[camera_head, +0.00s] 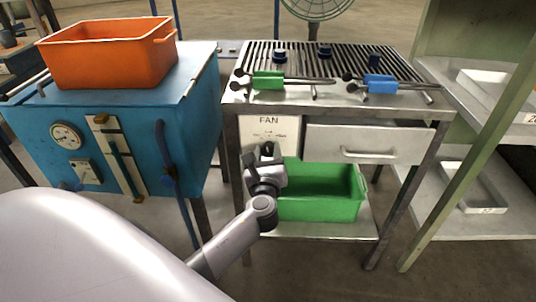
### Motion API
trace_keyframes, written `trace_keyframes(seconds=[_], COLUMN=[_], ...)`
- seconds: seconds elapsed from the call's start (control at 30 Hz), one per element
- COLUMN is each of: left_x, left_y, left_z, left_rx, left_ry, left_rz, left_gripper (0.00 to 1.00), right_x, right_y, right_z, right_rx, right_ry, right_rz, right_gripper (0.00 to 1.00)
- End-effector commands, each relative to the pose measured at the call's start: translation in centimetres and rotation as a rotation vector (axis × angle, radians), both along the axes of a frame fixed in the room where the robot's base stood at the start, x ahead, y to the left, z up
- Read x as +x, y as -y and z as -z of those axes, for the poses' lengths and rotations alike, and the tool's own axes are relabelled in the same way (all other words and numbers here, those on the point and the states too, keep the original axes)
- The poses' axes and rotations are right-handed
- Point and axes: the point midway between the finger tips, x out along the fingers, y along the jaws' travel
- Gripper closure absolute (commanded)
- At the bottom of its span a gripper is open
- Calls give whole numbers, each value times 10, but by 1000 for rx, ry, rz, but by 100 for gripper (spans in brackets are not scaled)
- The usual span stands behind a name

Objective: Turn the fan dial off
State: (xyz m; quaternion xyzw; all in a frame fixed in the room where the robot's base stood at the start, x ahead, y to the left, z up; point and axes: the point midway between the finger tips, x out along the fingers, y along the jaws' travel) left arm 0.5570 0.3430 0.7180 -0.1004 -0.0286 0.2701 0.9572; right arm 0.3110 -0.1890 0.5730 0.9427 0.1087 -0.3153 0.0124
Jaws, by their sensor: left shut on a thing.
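The fan panel (269,124) is a pale plate marked FAN on the front of the grated table, left of its drawer. The fan dial is mostly hidden behind my left gripper (267,150), so its setting cannot be read. My left gripper is at the lower part of the panel, its dark fingers shut on the dial. My left arm comes in from the lower left. The fan (317,8) stands behind the table at the top, only partly in view. My right gripper is not in view.
A blue furnace box (190,120) with an orange bin (108,55) stands left. Green-handled (268,83) and blue-handled tongs (381,86) lie on the table. A green crate (325,205) sits on the lower shelf, close behind my gripper. A shelf post (450,150) stands right.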

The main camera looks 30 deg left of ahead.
Motion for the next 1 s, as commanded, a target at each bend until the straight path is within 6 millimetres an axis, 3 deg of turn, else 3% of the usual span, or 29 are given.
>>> trace_keyframes(seconds=[0.5,1.0], left_x=[-1,-2], left_y=[-1,-1], left_z=[4,3], left_rx=[-359,-504], left_ry=[218,305], left_rz=[1,1], left_gripper=[87,87], right_x=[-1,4], right_y=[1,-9], right_z=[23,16], right_rx=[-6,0], right_ry=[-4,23], right_rz=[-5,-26], right_gripper=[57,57])
